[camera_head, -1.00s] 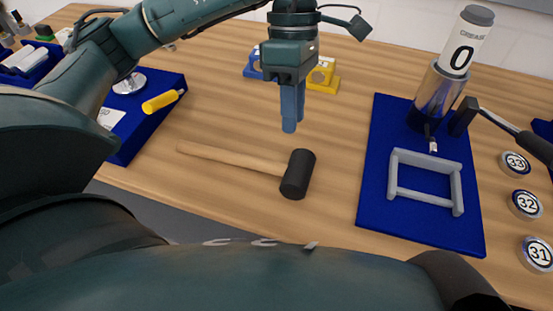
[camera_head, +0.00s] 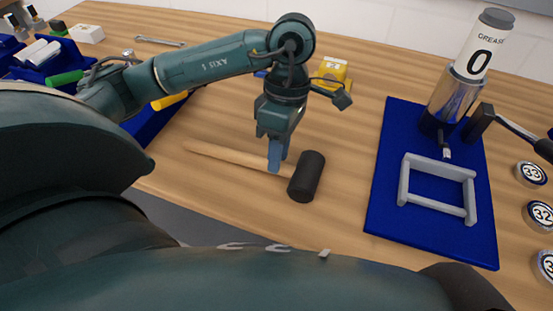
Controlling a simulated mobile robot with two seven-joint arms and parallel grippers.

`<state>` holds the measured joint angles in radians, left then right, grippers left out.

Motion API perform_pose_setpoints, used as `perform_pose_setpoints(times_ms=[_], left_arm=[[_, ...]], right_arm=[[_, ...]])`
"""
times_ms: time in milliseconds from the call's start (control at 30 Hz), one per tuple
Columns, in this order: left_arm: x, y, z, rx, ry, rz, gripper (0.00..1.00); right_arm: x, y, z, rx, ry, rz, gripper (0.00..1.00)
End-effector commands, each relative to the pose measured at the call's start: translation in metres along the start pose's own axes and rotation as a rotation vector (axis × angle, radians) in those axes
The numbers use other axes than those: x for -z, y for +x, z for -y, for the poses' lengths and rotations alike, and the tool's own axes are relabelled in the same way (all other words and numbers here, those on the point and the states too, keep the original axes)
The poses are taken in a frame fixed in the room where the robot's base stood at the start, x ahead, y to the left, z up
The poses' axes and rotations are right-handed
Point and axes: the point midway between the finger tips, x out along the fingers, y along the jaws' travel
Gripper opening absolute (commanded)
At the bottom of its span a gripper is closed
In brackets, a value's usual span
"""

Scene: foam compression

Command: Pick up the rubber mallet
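The rubber mallet lies flat on the wooden bench, with a black cylindrical head (camera_head: 307,177) and a pale wooden handle (camera_head: 225,154) that runs to the left. My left gripper (camera_head: 276,158) points down at the handle, just left of the head. Its blue fingertips overlap the handle and hide a short piece of it. The view does not show whether the fingers are apart or closed on the handle. My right gripper is not in view.
A blue mat (camera_head: 390,200) on the right carries a grey frame (camera_head: 437,187) and a grease cartridge (camera_head: 478,48) in a metal holder. Numbered round tins (camera_head: 530,173) stand at the right edge. A yellow block (camera_head: 333,70) sits behind my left arm. Blue trays are at left.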

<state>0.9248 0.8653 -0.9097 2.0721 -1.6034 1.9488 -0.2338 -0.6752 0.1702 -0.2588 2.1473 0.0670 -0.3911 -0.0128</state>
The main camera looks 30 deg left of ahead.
Motion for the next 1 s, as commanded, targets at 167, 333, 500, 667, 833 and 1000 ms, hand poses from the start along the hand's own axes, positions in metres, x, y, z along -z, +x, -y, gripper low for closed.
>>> perform_pose_setpoints(times_ms=[167, 333, 500, 667, 833, 1000], left_arm=[[0.0, 0.019, 0.0, 0.001, 0.0, 0.0, 0.27], [0.0, 0.021, 0.0, 0.0, 0.0, 0.0, 0.27], [0.0, 0.02, 0.0, 0.0, 0.0, 0.0, 0.19], [0.0, 0.02, 0.0, 0.0, 0.0, 0.001, 0.06], [0.0, 0.02, 0.0, 0.0, 0.0, 0.001, 0.0], [0.0, 0.019, 0.0, -0.002, 0.0, 0.002, 0.0]], right_arm=[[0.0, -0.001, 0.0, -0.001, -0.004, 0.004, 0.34], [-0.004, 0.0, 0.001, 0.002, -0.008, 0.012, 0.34], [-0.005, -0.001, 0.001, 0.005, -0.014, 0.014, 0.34], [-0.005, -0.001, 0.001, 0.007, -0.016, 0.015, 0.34], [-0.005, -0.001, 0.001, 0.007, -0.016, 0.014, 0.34], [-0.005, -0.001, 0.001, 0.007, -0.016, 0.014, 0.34]])
